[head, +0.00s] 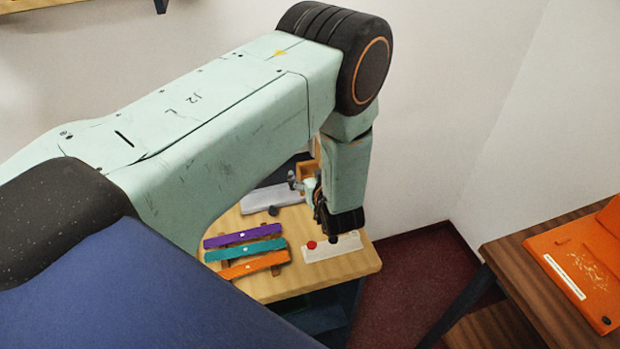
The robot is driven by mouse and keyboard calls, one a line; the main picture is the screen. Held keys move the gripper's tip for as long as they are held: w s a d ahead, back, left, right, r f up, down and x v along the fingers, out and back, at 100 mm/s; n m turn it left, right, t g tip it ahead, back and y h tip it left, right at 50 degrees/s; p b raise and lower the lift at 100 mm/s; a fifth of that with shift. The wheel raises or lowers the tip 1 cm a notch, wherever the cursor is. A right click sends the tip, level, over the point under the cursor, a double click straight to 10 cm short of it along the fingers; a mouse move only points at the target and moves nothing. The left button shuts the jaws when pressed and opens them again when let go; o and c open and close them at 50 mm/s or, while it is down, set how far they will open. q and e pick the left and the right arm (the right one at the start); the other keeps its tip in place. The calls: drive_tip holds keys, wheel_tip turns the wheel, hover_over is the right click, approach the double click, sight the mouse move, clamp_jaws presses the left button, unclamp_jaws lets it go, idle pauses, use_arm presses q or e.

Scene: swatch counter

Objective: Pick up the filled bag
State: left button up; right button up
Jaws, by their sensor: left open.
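I cannot make out a filled bag in the head view. My left arm crosses the picture from the left and bends down over a light wooden table (345,268). My left gripper (325,215) is dark, open and low over the table's right part, close to a white block (331,249) with a red button and a dark knob. Its fingertips are partly hidden by my forearm, and I cannot tell whether it touches anything. My right gripper is not in view.
Purple (243,235), teal (245,251) and orange (254,266) strips lie on a rack at the table's left. A grey plate (271,200) lies behind. A brown table (535,286) with an orange object (580,265) stands right. Dark red floor (410,292) lies between.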

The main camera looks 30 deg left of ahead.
use_arm(q)
drive_tip(key=shift+w+a+f, duration=0.2)
drive_tip(key=shift+w+a, duration=0.1)
drive_tip(key=shift+a, duration=0.15)
drive_tip(key=shift+r, duration=0.1)
drive_tip(key=shift+d, duration=0.2)
drive_tip(key=shift+c, duration=0.4)
drive_tip(key=shift+w+a, duration=0.1)
drive_tip(key=shift+a, duration=0.05)
drive_tip(key=c, duration=1)
